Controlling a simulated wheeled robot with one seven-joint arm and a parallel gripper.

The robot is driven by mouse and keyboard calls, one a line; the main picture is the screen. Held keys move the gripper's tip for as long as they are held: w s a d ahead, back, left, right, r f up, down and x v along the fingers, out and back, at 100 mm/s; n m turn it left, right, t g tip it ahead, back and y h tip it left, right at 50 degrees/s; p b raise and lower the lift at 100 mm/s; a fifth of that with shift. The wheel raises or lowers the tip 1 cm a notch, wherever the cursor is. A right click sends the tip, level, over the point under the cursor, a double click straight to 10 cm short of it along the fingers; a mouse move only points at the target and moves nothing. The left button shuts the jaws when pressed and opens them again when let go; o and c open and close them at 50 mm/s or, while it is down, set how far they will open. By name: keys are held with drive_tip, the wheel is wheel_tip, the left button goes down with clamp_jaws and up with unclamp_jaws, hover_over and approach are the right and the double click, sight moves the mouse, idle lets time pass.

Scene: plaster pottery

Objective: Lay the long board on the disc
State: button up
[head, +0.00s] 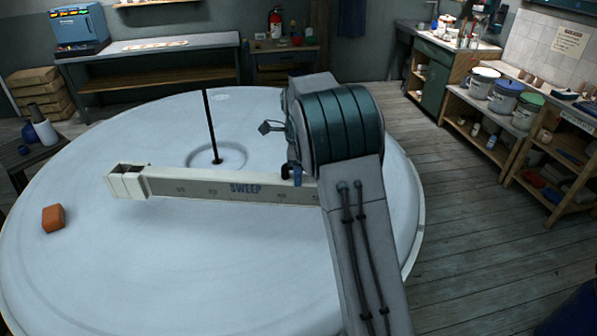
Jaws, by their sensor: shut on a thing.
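The long board (215,186) is a pale beam marked "SWEEP" with a scale along its side and a boxy left end. It lies level across the picture, over the disc (110,270), a large pale round surface. I cannot tell whether its underside touches the disc or hangs just above it. My gripper (292,173) is shut on the board near its right part. My arm hides the board's right end and most of the gripper. A thin dark rod (211,125) stands upright at the disc's middle, behind the board.
An orange block (53,218) sits on the disc at left. A small dark table (40,160) with bottles is close to the disc's left edge. Benches stand along the back, and shelves with tubs (503,97) at right. The wooden floor (470,220) at right is clear.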

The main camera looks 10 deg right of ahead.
sight(299, 196)
drive_tip(key=shift+f+b, duration=2.95)
drive_tip(key=shift+f, duration=1.25)
drive_tip(key=shift+f, duration=0.35)
